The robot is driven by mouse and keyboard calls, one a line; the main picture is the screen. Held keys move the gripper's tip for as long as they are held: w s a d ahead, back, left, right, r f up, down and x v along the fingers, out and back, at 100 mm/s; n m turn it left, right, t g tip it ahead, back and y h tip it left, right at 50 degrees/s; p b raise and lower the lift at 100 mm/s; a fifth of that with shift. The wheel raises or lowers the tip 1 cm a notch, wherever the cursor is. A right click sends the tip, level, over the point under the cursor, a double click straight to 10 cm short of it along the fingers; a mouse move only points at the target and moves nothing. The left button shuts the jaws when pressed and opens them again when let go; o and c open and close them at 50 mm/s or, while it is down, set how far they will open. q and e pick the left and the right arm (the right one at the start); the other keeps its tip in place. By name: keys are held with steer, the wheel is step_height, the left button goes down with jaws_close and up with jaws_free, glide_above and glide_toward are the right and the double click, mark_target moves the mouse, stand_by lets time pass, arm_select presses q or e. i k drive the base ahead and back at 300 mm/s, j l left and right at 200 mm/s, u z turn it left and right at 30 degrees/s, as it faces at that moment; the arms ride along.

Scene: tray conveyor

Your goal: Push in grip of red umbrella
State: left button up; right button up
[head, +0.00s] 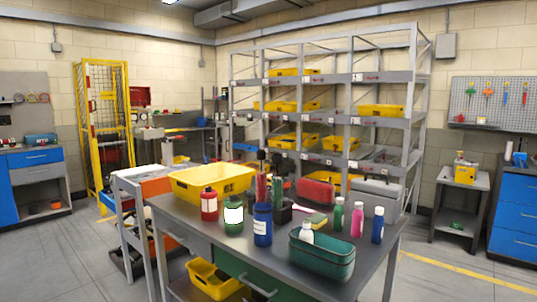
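A small cluster of upright slim things stands on the grey worktable (205,232), behind the blue bottle (263,226). One of them is a slim red thing (261,187), perhaps the red umbrella, with a dark top (262,158) above it that may be its grip. A slim green thing (277,190) stands beside it, also below a dark top. At this size I cannot tell how far the grip stands out. The lower ends are hidden by the bottles in front. Neither of my grippers shows in the head view.
A yellow bin (212,184), a red bottle (209,205) and a green jar (233,216) stand left of the cluster. A dark green bin (322,254), several small bottles and a grey toolbox (379,195) are to the right. A shelf rack (420,95) stands behind.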

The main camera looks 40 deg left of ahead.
mark_target(261, 154)
steer(key=j+z, duration=0.25)
steer(key=j, duration=1.65)
steer(key=k+j+z, duration=0.1)
steer(key=j, duration=0.85)
